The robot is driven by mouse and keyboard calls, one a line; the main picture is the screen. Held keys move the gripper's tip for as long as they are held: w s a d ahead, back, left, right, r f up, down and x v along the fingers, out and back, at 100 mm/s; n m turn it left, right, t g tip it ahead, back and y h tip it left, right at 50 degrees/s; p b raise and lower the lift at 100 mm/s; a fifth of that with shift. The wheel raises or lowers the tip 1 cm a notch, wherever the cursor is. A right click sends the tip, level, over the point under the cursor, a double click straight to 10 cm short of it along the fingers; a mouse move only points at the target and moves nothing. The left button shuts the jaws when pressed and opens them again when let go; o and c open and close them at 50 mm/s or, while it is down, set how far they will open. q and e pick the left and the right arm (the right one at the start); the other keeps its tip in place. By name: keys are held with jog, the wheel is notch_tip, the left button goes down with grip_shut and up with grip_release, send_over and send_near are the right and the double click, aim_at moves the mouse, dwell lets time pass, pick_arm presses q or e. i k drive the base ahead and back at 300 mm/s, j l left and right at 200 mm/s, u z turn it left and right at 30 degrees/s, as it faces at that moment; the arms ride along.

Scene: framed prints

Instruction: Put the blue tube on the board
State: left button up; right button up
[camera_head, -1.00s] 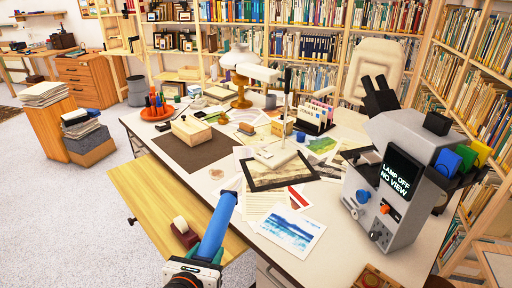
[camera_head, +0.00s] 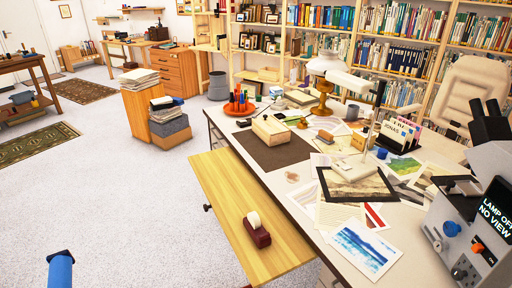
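The blue tube (camera_head: 60,272) shows at the bottom left edge, roughly upright, with its upper end in view and its lower part cut off by the frame. It appears over the pale carpet, left of the desk and apart from the board. The yellow wooden board (camera_head: 225,195) sticks out flat along the near left side of the desk. A dark red tape dispenser (camera_head: 257,236) stands on its near part. Neither of my grippers is in view, so what holds the tube is hidden below the frame.
The desk (camera_head: 305,222) carries prints, a wooden box (camera_head: 272,131), a lamp and a microscope (camera_head: 470,225) at the right. Paper stacks on a wooden pedestal (camera_head: 143,112) stand behind the board. The far part of the board is bare. Open carpet (camera_head: 110,190) lies at left.

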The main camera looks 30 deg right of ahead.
aim_at(235, 198)
jog(key=i+j+u, duration=0.25)
jog(key=u, duration=0.2)
jog(key=i+j+u, duration=0.25)
jog(key=u, duration=0.25)
jog(key=i+u, duration=0.45)
jog(key=i+l+z, duration=0.15)
jog(key=i+z, duration=0.35)
jog(key=i+j+z, duration=0.1)
jog(key=i+z, duration=0.4)
jog(key=i, duration=0.2)
jog(key=i+j+z, duration=0.45)
jog(key=i+l+z, duration=0.2)
jog(key=z, duration=0.25)
jog(key=i+z, duration=0.95)
jog(key=i+j+z, duration=0.1)
jog(key=i+z, duration=0.15)
jog(key=z, duration=0.2)
jog(key=i+j+z, duration=0.25)
jog(key=z, duration=0.25)
jog(key=i+l+z, duration=0.2)
jog(key=z, duration=0.2)
jog(key=i+z, duration=0.7)
jog(key=z, duration=0.15)
jog(key=i+j+z, duration=0.1)
jog(key=i+z, duration=0.2)
jog(key=z, duration=0.55)
jog(key=i+j, duration=0.05)
